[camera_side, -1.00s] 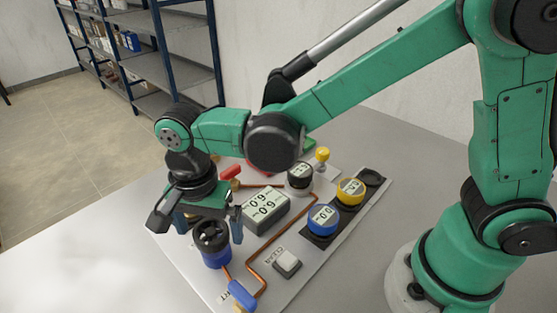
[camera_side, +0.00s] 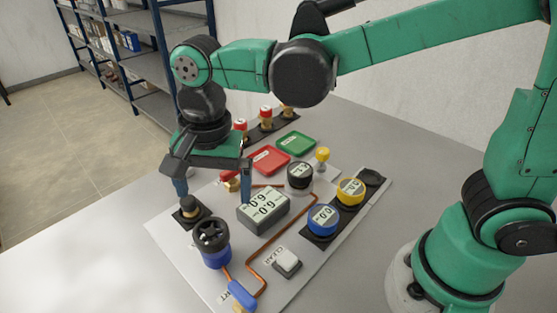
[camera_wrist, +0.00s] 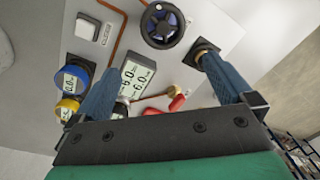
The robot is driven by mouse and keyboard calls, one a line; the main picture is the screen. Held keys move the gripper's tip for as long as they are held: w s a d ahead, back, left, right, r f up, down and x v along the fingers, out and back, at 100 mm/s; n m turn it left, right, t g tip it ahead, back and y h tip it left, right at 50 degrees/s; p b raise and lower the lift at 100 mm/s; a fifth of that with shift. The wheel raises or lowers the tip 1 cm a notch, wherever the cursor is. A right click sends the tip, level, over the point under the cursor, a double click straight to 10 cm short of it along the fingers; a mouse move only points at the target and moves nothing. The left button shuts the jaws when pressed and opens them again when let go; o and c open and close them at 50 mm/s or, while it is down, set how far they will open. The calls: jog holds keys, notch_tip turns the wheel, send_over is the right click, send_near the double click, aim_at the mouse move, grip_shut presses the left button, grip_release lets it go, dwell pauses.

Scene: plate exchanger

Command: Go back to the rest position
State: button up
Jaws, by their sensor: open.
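My gripper (camera_side: 212,190) is open and empty in the side view, raised above the left part of the light grey panel (camera_side: 187,270). Its two blue fingers point down, wide apart. In the wrist view my gripper (camera_wrist: 158,85) shows both fingers spread with nothing between their tips. The dark-topped blue knob unit (camera_side: 213,245) stands in front of the gripper; it also shows in the wrist view (camera_wrist: 163,25). The grey display box (camera_side: 263,210) sits right of the gripper. A small dark-based brass fitting (camera_side: 188,208) is just below the left finger.
Blue (camera_side: 323,220) and yellow (camera_side: 350,191) capped gauges stand at the right of the panel. Red (camera_side: 269,159) and green (camera_side: 296,143) trays lie behind, near several red-topped fittings (camera_side: 265,118). A square button (camera_side: 287,262) and a blue-handled valve (camera_side: 241,294) are in front.

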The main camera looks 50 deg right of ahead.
jog(key=s+d+n+t, duration=0.1)
jog(key=d+n+t, duration=0.2)
jog(key=d+n, duration=0.2)
jog(key=s+d+r+n+t, duration=0.1)
jog(key=d+n, duration=0.4)
jog(key=d, duration=0.5)
jog(key=shift+s+d+t, duration=0.2)
jog(key=shift+s+t, duration=0.5)
jog(key=shift+t, duration=0.5)
